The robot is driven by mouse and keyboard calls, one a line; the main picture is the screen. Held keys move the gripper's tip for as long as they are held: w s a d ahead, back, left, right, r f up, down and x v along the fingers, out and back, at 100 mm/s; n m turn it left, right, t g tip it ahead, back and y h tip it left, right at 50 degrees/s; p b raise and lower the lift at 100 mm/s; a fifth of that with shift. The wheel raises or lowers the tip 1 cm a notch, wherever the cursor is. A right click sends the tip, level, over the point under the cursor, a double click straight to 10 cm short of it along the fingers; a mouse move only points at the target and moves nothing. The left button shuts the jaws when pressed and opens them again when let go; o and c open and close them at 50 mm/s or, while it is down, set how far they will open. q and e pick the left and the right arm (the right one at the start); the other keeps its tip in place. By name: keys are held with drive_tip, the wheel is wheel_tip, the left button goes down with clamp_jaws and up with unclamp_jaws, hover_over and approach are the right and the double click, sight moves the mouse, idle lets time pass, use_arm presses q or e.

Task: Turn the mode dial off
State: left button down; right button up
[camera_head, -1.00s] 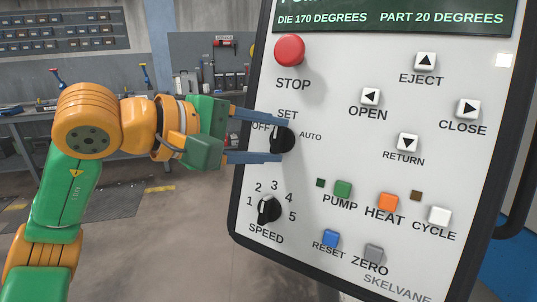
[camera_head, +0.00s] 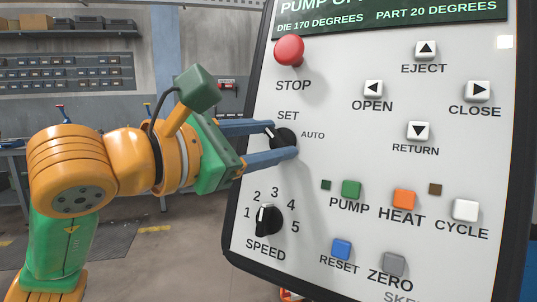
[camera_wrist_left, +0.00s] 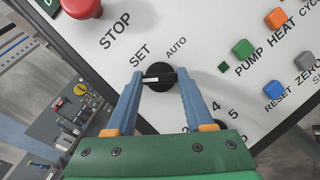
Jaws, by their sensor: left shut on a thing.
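The mode dial (camera_head: 288,139) is a round black knob on the grey control panel, below the SET label and left of AUTO. Its white mark points up and to the left in the head view. The OFF label is hidden behind my upper finger. My left gripper (camera_head: 285,139) comes in from the left and is shut on the dial, one blue finger on each side. The left wrist view shows the black dial (camera_wrist_left: 159,88) between the fingertips, its white mark toward the left finger. My right gripper is not in view.
The speed dial (camera_head: 269,220) sits just below my fingers. The red STOP button (camera_head: 289,50) is above. Several push buttons, including OPEN (camera_head: 373,89) and green PUMP (camera_head: 351,189), lie to the right. A workbench and wall shelves stand behind at the left.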

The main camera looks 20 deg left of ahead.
use_arm(q)
drive_tip(key=shift+f+n+t+y+b, duration=0.15)
drive_tip(key=shift+n+t+y+b, duration=0.25)
drive_tip(key=shift+n, duration=0.6)
drive_tip(key=shift+c, duration=1.4)
unclamp_jaws()
drive_tip(key=shift+s+a+b, duration=0.1)
drive_tip(key=shift+s+b, duration=0.25)
drive_tip(key=b+v, duration=0.1)
drive_tip(key=v, duration=0.5)
drive_tip(key=shift+s, duration=0.15)
